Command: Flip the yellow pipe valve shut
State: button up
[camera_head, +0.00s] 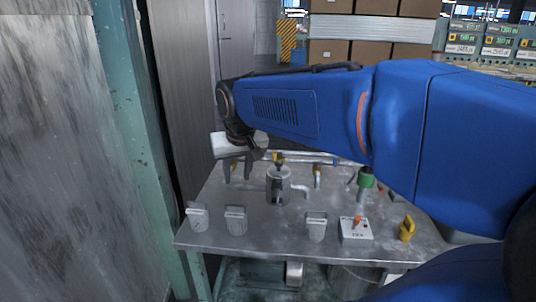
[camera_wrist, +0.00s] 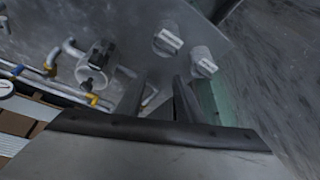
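A small yellow fitting (camera_head: 278,157) shows on the pipework at the back of the metal bench, just behind a grey cylinder. A yellow piece on the pipes (camera_wrist: 92,99) shows in the wrist view beside that cylinder; I cannot tell its handle's angle. A larger yellow handle (camera_head: 407,229) stands at the bench's front right; I cannot tell which is the pipe valve. My gripper (camera_head: 237,171) hangs over the back left of the bench, left of the cylinder, fingers apart and nothing seen between them. Its fingers also show in the wrist view (camera_wrist: 163,100).
The grey cylinder (camera_head: 278,188) with side pipes stands mid-bench. Grey knobs (camera_head: 236,219) line the front edge. A white box with an orange knob (camera_head: 356,230) and a green-topped part (camera_head: 365,178) are on the right. A green post (camera_head: 135,130) stands at left.

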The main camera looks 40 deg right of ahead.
jog(key=w+d+r+m+h, duration=0.1)
jog(key=w+d+r+m, duration=0.2)
jog(key=w+d, duration=0.7)
jog(key=m+g+h, duration=0.1)
jog(key=m+g, duration=0.1)
jog(key=m, duration=0.2)
send_near(275, 151)
jog(key=x, duration=1.1)
jog(key=shift+w+f, duration=0.15)
grip_shut()
